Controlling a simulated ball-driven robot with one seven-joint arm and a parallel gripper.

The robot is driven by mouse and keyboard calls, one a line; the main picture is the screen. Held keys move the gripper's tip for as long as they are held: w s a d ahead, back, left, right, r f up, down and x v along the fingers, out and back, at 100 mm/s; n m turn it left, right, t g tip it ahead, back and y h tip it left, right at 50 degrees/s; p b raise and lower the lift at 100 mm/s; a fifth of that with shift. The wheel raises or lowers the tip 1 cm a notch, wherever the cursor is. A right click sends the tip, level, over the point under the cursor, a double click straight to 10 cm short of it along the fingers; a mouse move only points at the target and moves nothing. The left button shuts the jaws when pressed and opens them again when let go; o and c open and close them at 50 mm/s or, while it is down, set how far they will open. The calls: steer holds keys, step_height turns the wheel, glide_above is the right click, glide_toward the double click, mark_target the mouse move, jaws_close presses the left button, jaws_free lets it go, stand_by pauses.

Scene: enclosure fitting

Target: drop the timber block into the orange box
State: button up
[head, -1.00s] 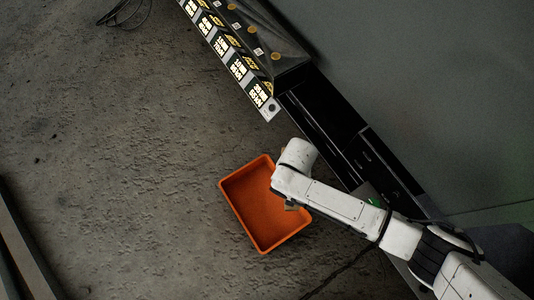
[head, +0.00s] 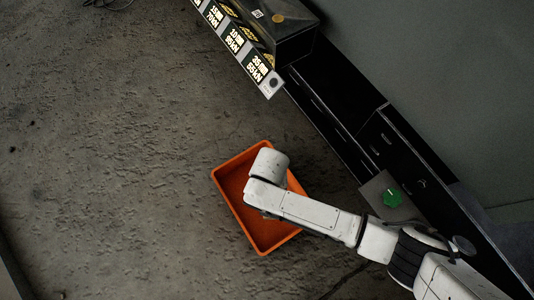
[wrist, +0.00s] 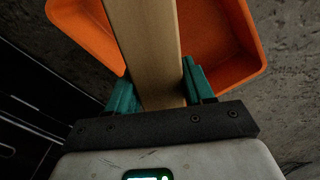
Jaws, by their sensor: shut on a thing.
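The timber block (wrist: 150,50) is a long, pale brown piece in the wrist view, held between the green fingers of my gripper (wrist: 158,88). My gripper is shut on it. The orange box (head: 271,238) stands open on the floor in the head view, and no contents show in its visible part. Its wall also shows behind the block in the wrist view (wrist: 85,30). In the head view my arm's end is over the box and hides my gripper and the block. The block's far end runs out of the wrist view, so its height above the box cannot be told.
A green knob (head: 393,198) is on the bench near my arm. The concrete floor left of the box is clear.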

step_height(320, 180, down, 5)
steer(key=b, duration=0.5)
steer(key=shift+f+b, duration=0.1)
steer(key=shift+b, duration=0.2)
steer(key=o, duration=1.3)
step_height(320, 180, up, 11)
steer(key=p, duration=0.7)
steer(key=shift+f, duration=0.1)
